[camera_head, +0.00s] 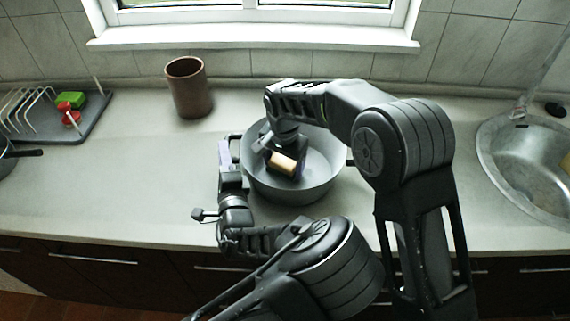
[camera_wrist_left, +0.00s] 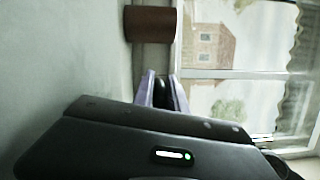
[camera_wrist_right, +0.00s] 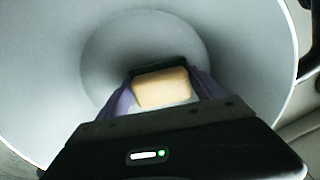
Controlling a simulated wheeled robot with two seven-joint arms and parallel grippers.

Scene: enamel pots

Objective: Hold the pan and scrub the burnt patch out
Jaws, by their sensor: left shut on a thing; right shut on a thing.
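The grey pan (camera_head: 322,172) stands on the counter, with a dark handle on each side. My left gripper (camera_head: 226,152) is shut on the pan's left handle; in the left wrist view its fingers (camera_wrist_left: 163,92) close around a dark piece. My right gripper (camera_head: 284,155) reaches down into the pan, shut on a scrubber with a tan block (camera_head: 281,164). In the right wrist view the scrubber (camera_wrist_right: 160,88) sits between the fingers over the pan's floor. I cannot make out a burnt patch; the floor under the scrubber is hidden.
A brown cup (camera_head: 188,90) stands behind and left of the pan. A dark drying tray (camera_head: 90,118) with a rack, a green sponge (camera_head: 70,99) and red items is at the far left. A steel sink (camera_head: 520,165) is at the right.

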